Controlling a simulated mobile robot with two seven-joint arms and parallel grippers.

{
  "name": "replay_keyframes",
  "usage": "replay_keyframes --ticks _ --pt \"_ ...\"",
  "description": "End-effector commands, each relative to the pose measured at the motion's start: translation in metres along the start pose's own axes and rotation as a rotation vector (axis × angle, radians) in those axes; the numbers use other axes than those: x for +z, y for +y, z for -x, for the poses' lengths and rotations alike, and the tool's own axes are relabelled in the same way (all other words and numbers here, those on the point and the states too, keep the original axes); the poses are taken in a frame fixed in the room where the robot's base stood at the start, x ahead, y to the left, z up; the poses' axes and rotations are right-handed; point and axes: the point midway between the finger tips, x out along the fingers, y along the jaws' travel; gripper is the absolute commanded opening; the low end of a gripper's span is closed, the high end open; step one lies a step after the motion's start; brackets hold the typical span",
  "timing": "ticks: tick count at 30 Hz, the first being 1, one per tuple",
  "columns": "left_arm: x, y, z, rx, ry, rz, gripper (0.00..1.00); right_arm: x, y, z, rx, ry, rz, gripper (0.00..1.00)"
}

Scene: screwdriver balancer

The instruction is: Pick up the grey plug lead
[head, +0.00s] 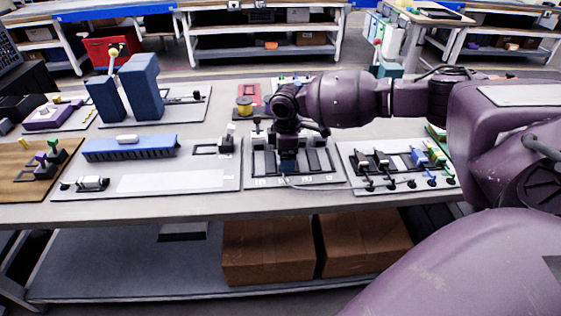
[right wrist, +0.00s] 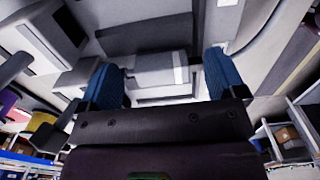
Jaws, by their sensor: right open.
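My right gripper (head: 287,163) points down over a grey board with dark slots (head: 322,163) in the middle of the table. In the right wrist view its two blue fingers (right wrist: 163,80) are apart. A grey block-shaped piece (right wrist: 158,68), which looks like the grey plug, lies between them; I cannot tell whether either finger touches it. In the head view the gripper hides this piece. A thin pale lead (head: 325,187) runs along the board's front edge towards the right-hand board. My left gripper is not in view.
The right-hand board (head: 352,178) holds several plugs, including a blue one (head: 418,157) and a green one (head: 437,154), with leads in front. To the left stand a blue rail (head: 130,150) and tall blue blocks (head: 139,85). Cardboard boxes (head: 267,255) sit on the lower shelf.

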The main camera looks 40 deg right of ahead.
Motion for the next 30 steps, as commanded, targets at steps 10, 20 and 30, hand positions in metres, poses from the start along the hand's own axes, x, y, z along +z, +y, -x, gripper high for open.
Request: replay_keyframes --ticks 10,20,30 --pt "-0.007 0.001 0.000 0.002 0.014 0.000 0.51 -0.001 0.000 -0.012 0.000 0.001 0.000 0.88" --pt "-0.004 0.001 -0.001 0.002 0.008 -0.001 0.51 -0.001 0.000 -0.012 0.000 0.001 0.000 0.49" --pt "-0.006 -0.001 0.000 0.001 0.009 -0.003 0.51 -0.001 0.001 0.004 0.005 0.004 0.000 0.49"
